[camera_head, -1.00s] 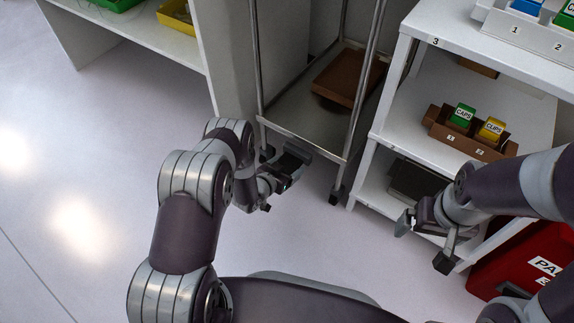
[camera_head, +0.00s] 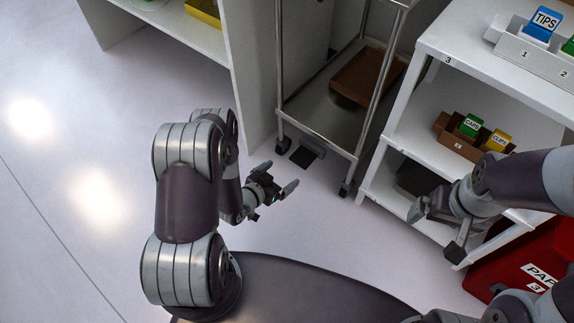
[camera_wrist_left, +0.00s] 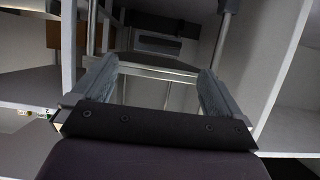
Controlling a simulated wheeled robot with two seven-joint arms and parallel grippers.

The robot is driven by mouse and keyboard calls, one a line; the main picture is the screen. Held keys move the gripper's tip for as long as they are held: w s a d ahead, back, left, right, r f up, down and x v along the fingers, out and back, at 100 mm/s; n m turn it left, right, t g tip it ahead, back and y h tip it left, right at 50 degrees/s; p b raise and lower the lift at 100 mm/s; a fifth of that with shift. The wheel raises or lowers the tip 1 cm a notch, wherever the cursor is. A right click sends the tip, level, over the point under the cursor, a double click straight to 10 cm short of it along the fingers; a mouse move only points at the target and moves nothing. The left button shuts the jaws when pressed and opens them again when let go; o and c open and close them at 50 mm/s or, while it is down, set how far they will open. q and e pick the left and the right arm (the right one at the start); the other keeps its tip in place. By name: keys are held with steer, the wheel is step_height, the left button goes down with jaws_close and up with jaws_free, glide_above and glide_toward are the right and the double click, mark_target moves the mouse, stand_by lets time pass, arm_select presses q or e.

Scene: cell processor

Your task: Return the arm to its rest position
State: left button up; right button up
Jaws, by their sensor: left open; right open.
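My left gripper (camera_head: 277,180) is open and empty in the head view, held over the bare floor in front of the metal cart. Its two fingers also show spread apart with nothing between them in the left wrist view (camera_wrist_left: 158,88). My right gripper (camera_head: 437,229) is open and empty in front of the lower part of the white shelf unit, at the right of the head view.
A metal cart (camera_head: 318,122) with a brown tray (camera_head: 362,77) stands behind my left gripper. The white shelf unit (camera_head: 425,125) holds labelled boxes. A red bin (camera_head: 500,266) is at the lower right. The floor (camera_head: 80,130) at left is clear.

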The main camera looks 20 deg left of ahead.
stand_by(0.5)
arm_select(q)
steer(key=s+a+f+n+g+y, duration=0.1)
steer(key=s+a+f+g+y, duration=0.1)
steer(key=s+f+g, duration=0.45)
steer(key=s+a+r+n+g+y+p, duration=0.1)
steer(key=s+r+g, duration=0.2)
steer(key=r, duration=0.5)
steer(key=s+a+r+n+g+y+p, duration=0.1)
steer(key=s+a+r+n+g+p, duration=0.15)
steer(key=r, duration=0.55)
steer(key=s+d+r+g+p, duration=0.1)
steer(key=s+d+r, duration=0.2)
steer(key=r, duration=0.8)
steer(key=s+d+r+p, duration=0.2)
steer(key=s+d+r, duration=0.1)
steer(key=r, duration=0.8)
step_height(320, 180, up, 43)
steer(key=w+d+t+p, duration=0.1)
steer(key=w+p, duration=0.1)
steer(key=p, duration=3.6)
steer(key=shift+w+m+t+y, duration=0.3)
steer(key=shift+w+m+t, duration=0.05)
steer(key=shift+t, duration=0.05)
